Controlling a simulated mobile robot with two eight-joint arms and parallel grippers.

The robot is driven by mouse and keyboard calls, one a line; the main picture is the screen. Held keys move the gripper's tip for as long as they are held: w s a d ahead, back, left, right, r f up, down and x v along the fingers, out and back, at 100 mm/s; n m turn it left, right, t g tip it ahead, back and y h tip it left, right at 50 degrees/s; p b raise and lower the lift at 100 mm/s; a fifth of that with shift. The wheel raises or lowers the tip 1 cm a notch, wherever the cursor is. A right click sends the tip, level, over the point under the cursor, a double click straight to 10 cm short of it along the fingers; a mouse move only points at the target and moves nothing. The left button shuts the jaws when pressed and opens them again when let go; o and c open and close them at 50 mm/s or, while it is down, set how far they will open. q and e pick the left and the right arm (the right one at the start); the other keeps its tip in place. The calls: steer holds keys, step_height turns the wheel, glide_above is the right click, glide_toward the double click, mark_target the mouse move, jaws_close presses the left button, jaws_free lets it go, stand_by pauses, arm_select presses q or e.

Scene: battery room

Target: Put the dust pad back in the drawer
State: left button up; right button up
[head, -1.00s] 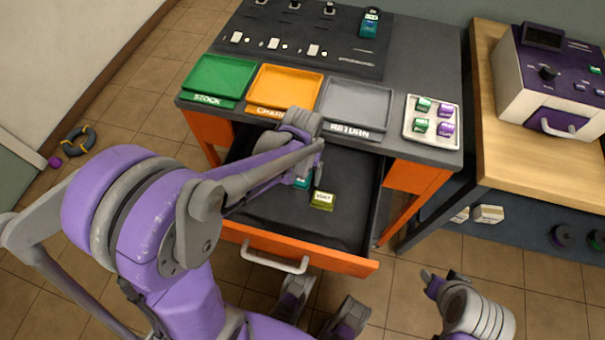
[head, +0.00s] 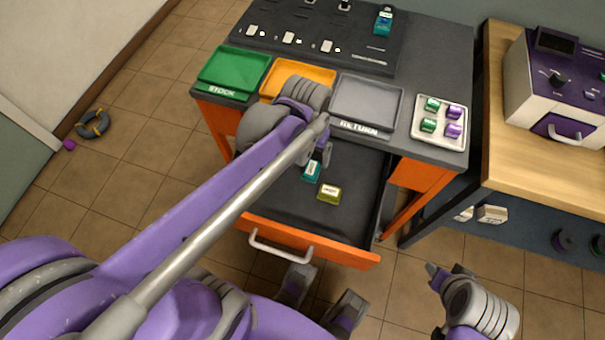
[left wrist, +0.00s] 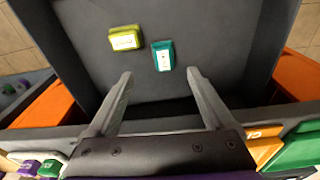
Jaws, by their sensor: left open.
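The drawer (head: 345,229) under the bench stands pulled open. A teal block (head: 312,169) and an olive-yellow block (head: 329,192) lie on its floor, apart from each other; their labels are too small to read, so I cannot tell if either is the dust pad. My left gripper (head: 324,157) is over the drawer, open and empty. In the left wrist view, the teal block (left wrist: 163,56) shows between and just beyond the fingertips (left wrist: 158,74), and the olive-yellow block (left wrist: 125,38) is off to the left. My right gripper (head: 445,270) is low over the floor, away from the drawer.
On the bench are a green STOCK tray (head: 232,72), an orange tray (head: 318,76), a grey RETURN tray (head: 368,104) and a white tray (head: 440,139) of small green and purple blocks. A teal block (head: 383,20) stands on the back panel. A wooden table (head: 515,148) stands right.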

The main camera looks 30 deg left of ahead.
arm_select(q)
steer(key=s+d+f+m+t, duration=0.2)
steer(key=s+t, duration=0.1)
steer(key=s, duration=0.5)
steer(key=shift+s+d+t, duration=0.15)
steer(key=shift+s+t, duration=0.15)
steer(key=shift+t, duration=0.1)
